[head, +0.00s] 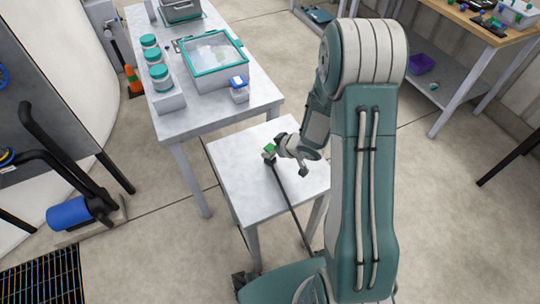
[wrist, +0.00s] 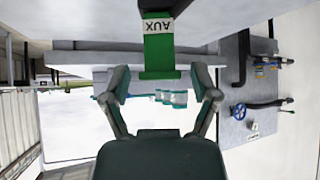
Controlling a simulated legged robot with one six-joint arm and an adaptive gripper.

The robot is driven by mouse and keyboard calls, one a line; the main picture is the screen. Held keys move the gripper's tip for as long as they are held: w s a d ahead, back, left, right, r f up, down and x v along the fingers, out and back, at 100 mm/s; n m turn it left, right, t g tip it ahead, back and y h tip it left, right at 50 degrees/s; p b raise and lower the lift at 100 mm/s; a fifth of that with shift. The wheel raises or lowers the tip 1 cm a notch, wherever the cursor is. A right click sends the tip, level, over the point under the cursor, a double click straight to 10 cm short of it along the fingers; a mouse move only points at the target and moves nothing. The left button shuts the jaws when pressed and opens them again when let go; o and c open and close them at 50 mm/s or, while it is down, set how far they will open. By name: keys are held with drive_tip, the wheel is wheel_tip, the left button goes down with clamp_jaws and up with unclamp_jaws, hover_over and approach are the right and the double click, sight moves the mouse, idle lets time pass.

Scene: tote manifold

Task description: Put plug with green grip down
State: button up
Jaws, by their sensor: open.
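The plug with green grip (head: 269,149) is on the small grey table (head: 232,170), near its middle. Its black cable (head: 287,196) runs across the tabletop and over the near edge. In the wrist view the green grip (wrist: 158,52) bears a white label reading AUX and appears between and just beyond my fingertips. My gripper (head: 287,150) is open, just right of the plug in the head view. In the wrist view its two fingers (wrist: 162,82) are spread wide, with a visible gap on either side of the grip. Contact beneath the plug is hard to see.
A longer table (head: 190,120) behind holds a teal-rimmed tote (head: 215,62), several teal-lidded jars (head: 160,77) and a blue-lidded jar (head: 239,88). A blue pump (head: 70,212) stands at left. The small table's left part is clear.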

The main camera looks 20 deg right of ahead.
drive_tip(key=shift+w+a+f, duration=0.25)
drive_tip(key=shift+w+f, duration=0.15)
drive_tip(key=shift+f, duration=0.05)
clamp_jaws()
